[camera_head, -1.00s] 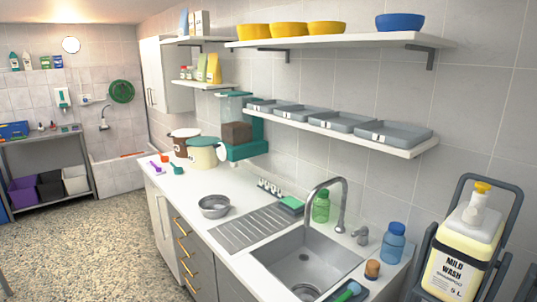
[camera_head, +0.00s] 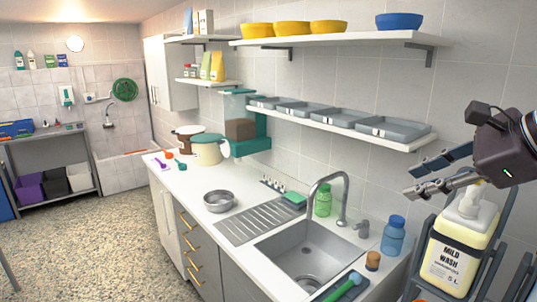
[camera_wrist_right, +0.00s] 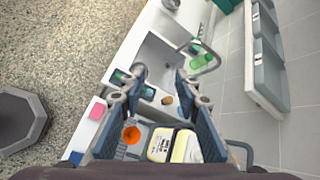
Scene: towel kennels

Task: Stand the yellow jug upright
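The yellow jug (camera_head: 454,252) is pale yellow with a white "MILD WASH" label and a white pump top. It sits in a dark-framed trolley at the lower right of the head view, and looks roughly upright there; any slight tilt is hard to judge. It also shows in the right wrist view (camera_wrist_right: 160,146), low between the fingers. My right gripper (camera_head: 418,179) is open and empty, above and to the left of the jug top, and partly covers the pump. Its spread fingers also show in the wrist view (camera_wrist_right: 160,82). My left gripper is not in view.
The dark trolley frame (camera_head: 520,250) surrounds the jug. A shelf of grey trays (camera_head: 405,132) hangs above. An orange round thing (camera_wrist_right: 131,135) lies near the jug.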

